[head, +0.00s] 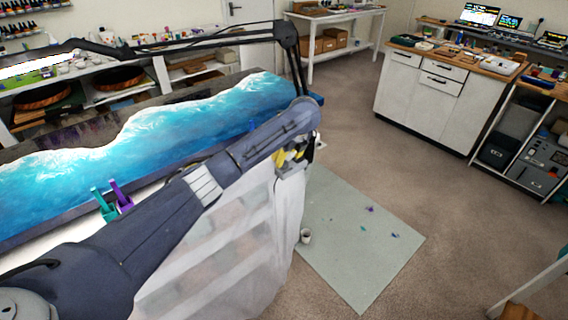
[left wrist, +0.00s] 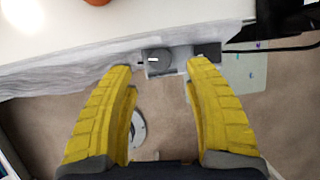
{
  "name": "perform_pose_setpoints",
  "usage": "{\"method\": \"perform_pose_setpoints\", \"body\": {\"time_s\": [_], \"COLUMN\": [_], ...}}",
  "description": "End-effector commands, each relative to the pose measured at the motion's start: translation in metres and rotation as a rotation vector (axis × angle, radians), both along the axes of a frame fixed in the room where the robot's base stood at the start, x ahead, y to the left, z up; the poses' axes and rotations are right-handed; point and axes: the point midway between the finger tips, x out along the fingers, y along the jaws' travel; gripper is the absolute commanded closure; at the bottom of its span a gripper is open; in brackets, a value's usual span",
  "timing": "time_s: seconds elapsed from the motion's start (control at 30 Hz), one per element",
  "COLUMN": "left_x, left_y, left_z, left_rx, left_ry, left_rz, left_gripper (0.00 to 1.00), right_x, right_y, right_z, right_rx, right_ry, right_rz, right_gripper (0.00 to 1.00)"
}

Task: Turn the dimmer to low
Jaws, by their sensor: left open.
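The dimmer is a grey box with a round dark knob (left wrist: 162,63) at the table's edge, in the upper middle of the left wrist view. A short white mark lies level on the knob. My left gripper (head: 290,157) is at the table's right end in the head view. Its yellow fingers (left wrist: 160,75) are open in the left wrist view, one on either side of the knob's position. I cannot tell whether they touch it. In the head view the gripper and arm largely hide the dimmer. My right gripper is not in view.
The table bears a blue and white resin panel (head: 180,115). Teal (head: 103,203) and purple (head: 121,196) handles stand in front of it. A black lamp arm (head: 190,42) reaches over the table.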

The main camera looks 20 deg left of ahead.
Motion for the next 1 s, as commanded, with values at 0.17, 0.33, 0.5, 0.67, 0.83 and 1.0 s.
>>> {"method": "perform_pose_setpoints", "body": {"time_s": [0.17, 0.33, 0.5, 0.67, 0.83, 1.0], "left_x": [0.006, 0.011, 0.013, 0.013, 0.013, 0.013], "left_y": [0.008, 0.012, 0.014, 0.014, 0.014, 0.014], "left_z": [-0.023, -0.037, -0.044, -0.045, -0.045, -0.045], "left_rx": [0.002, 0.001, -0.001, 0.001, 0.001, 0.0], "left_ry": [0.001, 0.0, -0.001, -0.001, -0.001, -0.001], "left_rz": [0.001, 0.001, 0.0, 0.0, 0.0, 0.0], "left_gripper": [0.48, 0.48, 0.48, 0.48, 0.48, 0.62], "right_x": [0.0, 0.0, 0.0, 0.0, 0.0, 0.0], "right_y": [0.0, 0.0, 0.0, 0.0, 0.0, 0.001], "right_z": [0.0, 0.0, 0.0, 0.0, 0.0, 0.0], "right_rx": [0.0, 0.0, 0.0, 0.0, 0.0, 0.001], "right_ry": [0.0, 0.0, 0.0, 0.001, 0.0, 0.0], "right_rz": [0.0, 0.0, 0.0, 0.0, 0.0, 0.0], "right_gripper": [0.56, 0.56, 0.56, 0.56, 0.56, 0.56]}}
